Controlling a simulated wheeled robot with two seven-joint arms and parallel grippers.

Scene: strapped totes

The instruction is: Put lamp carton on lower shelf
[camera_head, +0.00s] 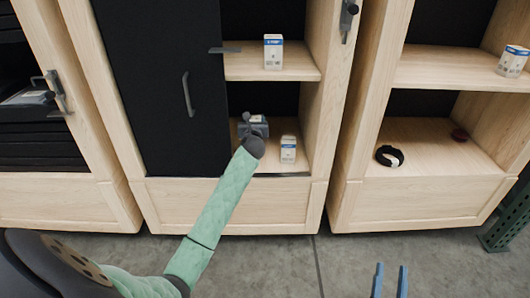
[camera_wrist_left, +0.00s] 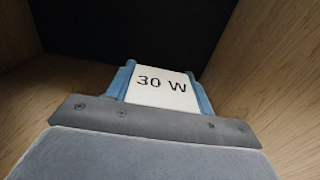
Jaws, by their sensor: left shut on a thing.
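My left gripper (camera_head: 254,122) reaches into the lower compartment of the middle cabinet. In the left wrist view its blue fingers (camera_wrist_left: 160,88) are shut on a white carton marked "30 W" (camera_wrist_left: 162,88), the lamp carton. In the head view the gripper mostly hides this carton. The lower shelf (camera_head: 305,165) is pale wood; whether the held carton touches it I cannot tell. My right gripper (camera_head: 390,282) is at the bottom right of the head view, its blue fingers apart and empty, over the floor.
A white-and-blue carton (camera_head: 288,149) stands on the lower shelf, just right of my left gripper. Another carton (camera_head: 273,52) stands on the upper shelf. A black door panel (camera_head: 160,90) covers the cabinet's left side. The right cabinet's lower shelf holds a black strap roll (camera_head: 389,156).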

